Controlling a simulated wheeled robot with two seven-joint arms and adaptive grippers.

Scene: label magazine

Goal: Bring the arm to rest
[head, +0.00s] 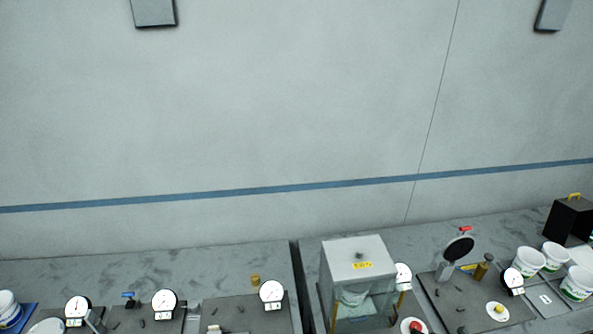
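Neither of my arms and neither of my grippers shows in the head view. The view looks over a long grey bench (140,270) along the bottom, with a large pale wall (250,110) above it. What my grippers hold, if anything, cannot be seen.
A grey box-shaped cabinet (359,258) with a yellow label stands right of a dark gap in the bench. Round white dials (164,303) stand along the front. White tubs (529,261) and a black box (570,220) stand at the right.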

